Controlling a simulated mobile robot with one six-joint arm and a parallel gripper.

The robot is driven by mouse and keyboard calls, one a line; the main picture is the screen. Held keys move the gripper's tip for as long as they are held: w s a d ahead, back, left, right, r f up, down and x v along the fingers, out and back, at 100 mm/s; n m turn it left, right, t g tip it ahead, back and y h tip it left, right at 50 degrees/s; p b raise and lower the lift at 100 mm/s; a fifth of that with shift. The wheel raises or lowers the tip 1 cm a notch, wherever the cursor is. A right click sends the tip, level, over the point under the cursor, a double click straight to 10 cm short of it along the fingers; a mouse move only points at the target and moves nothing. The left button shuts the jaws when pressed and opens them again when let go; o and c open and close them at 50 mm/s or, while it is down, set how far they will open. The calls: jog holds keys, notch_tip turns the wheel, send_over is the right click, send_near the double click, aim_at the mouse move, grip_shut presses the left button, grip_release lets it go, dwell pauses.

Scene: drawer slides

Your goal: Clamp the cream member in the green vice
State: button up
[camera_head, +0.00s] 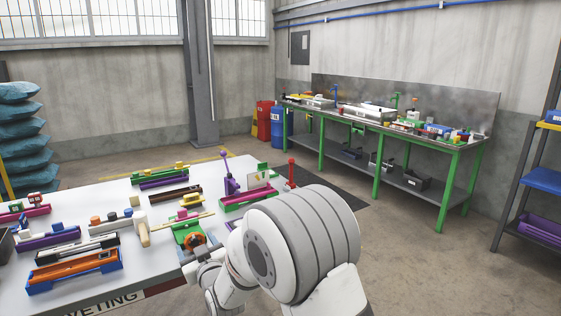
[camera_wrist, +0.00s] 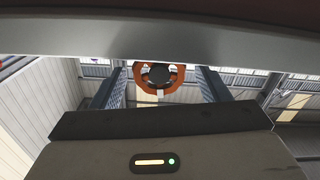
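The green vice (camera_head: 182,231) stands near the right front edge of the white table (camera_head: 75,297). A thin cream strip (camera_head: 200,216), which looks like the cream member, lies across its top; I cannot tell whether the jaws press on it. An orange round handle (camera_head: 195,240) is on the vice's front. My gripper (camera_head: 203,262) is just in front of the handle, partly hidden by my arm. In the wrist view, my gripper's dark fingers (camera_wrist: 162,86) stand apart, with an orange ring (camera_wrist: 141,80) between them and gaps on both sides.
Several coloured slide rails, including an orange and blue one (camera_head: 75,270), fill the table's left and middle. A green-legged bench (camera_head: 440,150) is farther back.

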jog(key=b+v, duration=0.2)
jog(key=v, duration=0.4)
dwell(0.3)
